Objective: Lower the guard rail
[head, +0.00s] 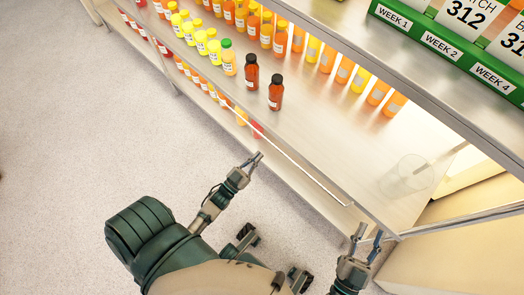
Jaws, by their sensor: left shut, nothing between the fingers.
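The guard rail (300,167) is a thin pale bar running along the front edge of the bottle shelf, ending near the right corner post. It lies close to the shelf edge; its exact height above the shelf is hard to tell. My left gripper (256,158) is shut and empty, in front of the shelf edge and below the rail in the picture. I cannot tell whether it touches anything. My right gripper (367,241) has its fingers apart and is empty, by the right corner of the shelf, beyond the rail's right end.
Two dark brown bottles (276,93) stand near the shelf front, with rows of yellow and orange bottles (228,57) behind and left. A clear cylinder (410,170) is at the right. An upper shelf carries a green rack (440,45) with week labels. Floor (80,170) is open at left.

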